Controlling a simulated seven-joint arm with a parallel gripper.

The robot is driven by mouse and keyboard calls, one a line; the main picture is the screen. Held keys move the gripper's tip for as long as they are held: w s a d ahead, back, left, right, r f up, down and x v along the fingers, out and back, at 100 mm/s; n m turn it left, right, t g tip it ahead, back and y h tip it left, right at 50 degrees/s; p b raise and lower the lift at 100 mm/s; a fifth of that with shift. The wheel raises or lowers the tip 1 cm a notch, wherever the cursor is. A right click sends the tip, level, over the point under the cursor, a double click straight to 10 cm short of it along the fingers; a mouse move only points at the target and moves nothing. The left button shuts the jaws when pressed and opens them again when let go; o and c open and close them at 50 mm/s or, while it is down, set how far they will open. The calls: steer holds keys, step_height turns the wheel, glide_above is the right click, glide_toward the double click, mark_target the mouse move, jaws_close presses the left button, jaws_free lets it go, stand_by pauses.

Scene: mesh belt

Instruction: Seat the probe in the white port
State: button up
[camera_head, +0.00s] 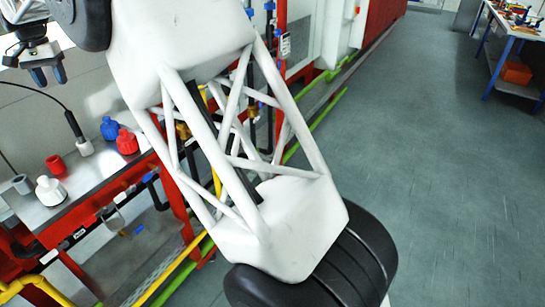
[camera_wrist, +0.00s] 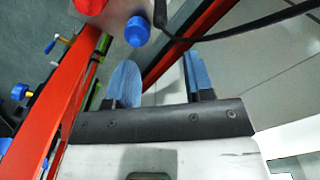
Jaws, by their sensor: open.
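The probe (camera_head: 73,125) has a dark handle on a black cable. It slants above the grey bench at left in the head view, its lower end at a pale grey piece; I cannot tell whether it sits in it. A white port-like piece (camera_head: 50,191) with a round base and narrower top stands near the bench's front edge. My gripper (camera_head: 48,76) is open and empty, above and left of the probe. In the wrist view its blue fingers (camera_wrist: 160,80) are apart with nothing between them. The black cable (camera_wrist: 240,27) crosses beyond the fingers at upper right.
A blue piece (camera_head: 109,129) and a red piece (camera_head: 127,142) stand right of the probe. A red cylinder (camera_head: 56,165) and a grey cylinder (camera_head: 22,184) stand near the white piece. The bench (camera_head: 95,170) has a red frame below. Open floor (camera_head: 430,170) lies right.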

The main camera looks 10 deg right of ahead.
steer(key=s+d+r, duration=0.2)
steer(key=s+d, duration=0.4)
steer(key=d, duration=0.7)
steer(key=s+d+r+t, duration=0.1)
steer(key=s+d, duration=0.4)
steer(key=d, duration=0.8)
steer(key=s+d+r, duration=0.2)
steer(key=s+d, duration=0.4)
steer(key=d, duration=0.7)
steer(key=s+d+f, duration=0.5)
steer(key=s+d, duration=0.1)
steer(key=s, duration=0.4)
steer(key=s+d+f+t, duration=0.1)
steer(key=s+d+f, duration=0.4)
steer(key=s, duration=0.6)
steer(key=s+d+f, duration=0.5)
steer(key=s+d, duration=0.4)
steer(key=s, duration=0.1)
steer(key=shift+s+f+t, duration=0.15)
steer(key=shift+t, duration=0.15)
